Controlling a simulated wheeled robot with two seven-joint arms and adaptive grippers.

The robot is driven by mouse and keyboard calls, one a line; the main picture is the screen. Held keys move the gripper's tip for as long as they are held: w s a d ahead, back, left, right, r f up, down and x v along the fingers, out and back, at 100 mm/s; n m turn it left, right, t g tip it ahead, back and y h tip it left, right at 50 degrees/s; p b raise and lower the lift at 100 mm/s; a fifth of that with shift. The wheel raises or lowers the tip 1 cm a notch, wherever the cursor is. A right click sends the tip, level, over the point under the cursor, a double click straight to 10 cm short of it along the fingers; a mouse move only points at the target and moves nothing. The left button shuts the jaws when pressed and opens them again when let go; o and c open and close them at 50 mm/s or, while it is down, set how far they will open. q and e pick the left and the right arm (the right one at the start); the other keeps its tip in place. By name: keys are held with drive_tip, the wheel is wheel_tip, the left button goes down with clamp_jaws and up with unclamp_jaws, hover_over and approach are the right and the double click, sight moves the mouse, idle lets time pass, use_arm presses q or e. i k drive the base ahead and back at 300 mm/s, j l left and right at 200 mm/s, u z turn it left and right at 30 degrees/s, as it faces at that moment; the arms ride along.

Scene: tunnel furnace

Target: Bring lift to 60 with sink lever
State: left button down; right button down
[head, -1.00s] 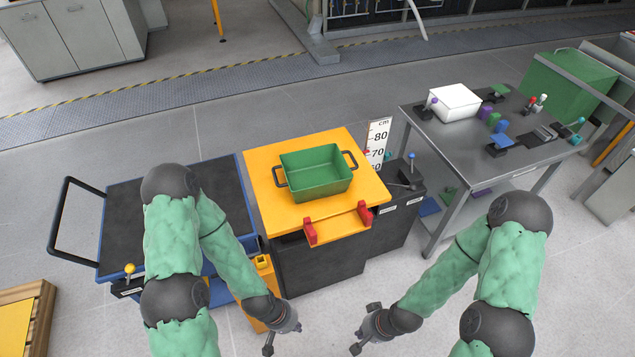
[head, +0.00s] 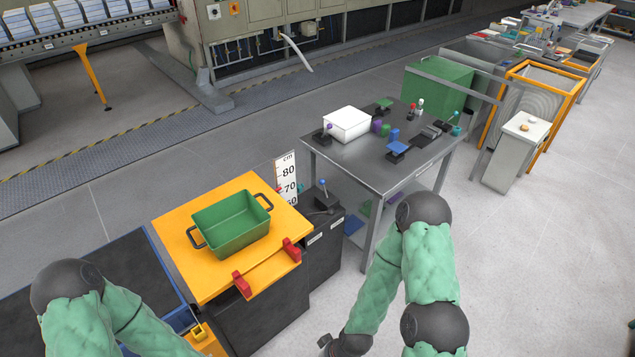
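The lift's yellow platform (head: 178,225) carries a green bin with two dark handles (head: 232,232). Two red blocks stand at its front edge. A white cm scale (head: 288,172) stands behind its right corner; 80 and 70 read clearly, 60 is partly hidden. A small red mark shows beside the scale near 70. My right gripper (head: 326,344) is mostly cut off at the bottom edge, away from the lever. My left gripper is out of view below.
A grey steel table (head: 355,155) to the right holds a white box (head: 347,123), several coloured blocks and more levers. A blue-edged cart (head: 120,270) stands against the lift's left side. Open floor (head: 520,260) lies at the right.

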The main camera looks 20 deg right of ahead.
sight(321, 181)
drive_tip(key=u, duration=0.65)
drive_tip(key=l+u, duration=0.45)
drive_tip(key=l, duration=0.15)
drive_tip(key=l+u, duration=0.45)
drive_tip(key=l, duration=0.2)
drive_tip(key=l+u, duration=0.45)
drive_tip(key=l, duration=0.15)
drive_tip(key=k+l, duration=0.1)
drive_tip(key=l, duration=0.3)
drive_tip(key=k+l, duration=0.1)
drive_tip(key=l, duration=0.25)
drive_tip(key=k+l+u, duration=0.1)
drive_tip(key=l, duration=0.3)
drive_tip(key=k+l, duration=0.1)
drive_tip(key=l, duration=0.3)
drive_tip(key=k+l+u, duration=0.1)
drive_tip(key=l, duration=0.25)
drive_tip(key=k+l, duration=0.1)
drive_tip(key=l, duration=0.25)
drive_tip(key=i, duration=0.3)
drive_tip(key=l, duration=0.05)
